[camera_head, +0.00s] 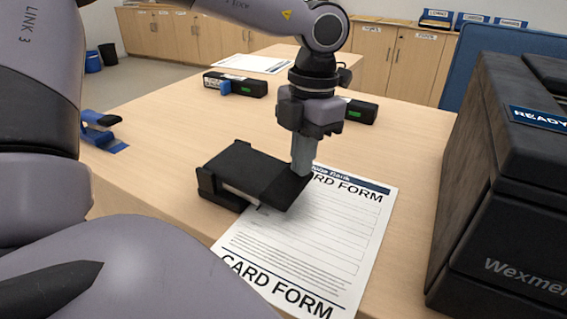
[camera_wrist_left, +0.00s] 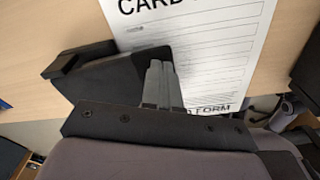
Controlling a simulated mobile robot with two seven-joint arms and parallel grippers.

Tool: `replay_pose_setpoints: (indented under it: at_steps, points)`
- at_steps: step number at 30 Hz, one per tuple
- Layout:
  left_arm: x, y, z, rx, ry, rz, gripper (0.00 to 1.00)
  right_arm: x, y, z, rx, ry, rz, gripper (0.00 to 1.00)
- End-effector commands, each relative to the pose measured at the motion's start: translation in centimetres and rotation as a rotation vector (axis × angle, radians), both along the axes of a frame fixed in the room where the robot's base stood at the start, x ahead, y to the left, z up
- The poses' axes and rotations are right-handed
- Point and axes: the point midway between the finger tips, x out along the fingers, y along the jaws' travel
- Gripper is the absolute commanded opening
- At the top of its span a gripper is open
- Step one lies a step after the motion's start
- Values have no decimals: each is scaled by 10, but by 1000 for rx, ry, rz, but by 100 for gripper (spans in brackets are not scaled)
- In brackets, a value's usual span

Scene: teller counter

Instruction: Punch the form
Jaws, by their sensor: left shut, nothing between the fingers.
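A white card form (camera_head: 310,235) lies on the table with its printed side up. It also shows in the wrist view (camera_wrist_left: 205,45). A black hole punch (camera_head: 238,168) stands over the form's left edge, its flat lever reaching over the paper. In the wrist view the punch (camera_wrist_left: 115,78) is left of the fingers. My left gripper (camera_head: 302,172) points down, shut and empty, its fingertips at the lever's right end. I cannot tell whether they press on it. The fingers (camera_wrist_left: 160,68) hide part of the punch and form in the wrist view. My right gripper is not in view.
A large dark machine (camera_head: 500,190) marked READY stands close on the right. A blue stapler-like tool (camera_head: 100,130) sits at the left edge. Black devices (camera_head: 235,85) and another paper (camera_head: 250,62) lie farther back. Bare table (camera_head: 160,140) shows left of the punch.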

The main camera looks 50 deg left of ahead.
Motion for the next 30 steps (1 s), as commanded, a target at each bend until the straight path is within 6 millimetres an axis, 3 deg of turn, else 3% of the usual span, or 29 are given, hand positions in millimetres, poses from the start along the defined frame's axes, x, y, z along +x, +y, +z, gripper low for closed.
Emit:
replay_pose_setpoints:
  at_steps: [1,5,6,9,15,30]
  points:
    - [0,0,-6,0,-2,0,0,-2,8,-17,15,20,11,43]
    - [1,0,-5,0,-2,0,0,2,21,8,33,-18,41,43]
    - [2,1,12,-1,-9,1,0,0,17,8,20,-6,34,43]
    - [2,1,35,-1,-11,1,0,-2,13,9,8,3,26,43]
    - [1,2,65,-4,-10,0,0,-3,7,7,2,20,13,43]
    - [1,2,73,-4,-9,-1,0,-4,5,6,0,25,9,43]
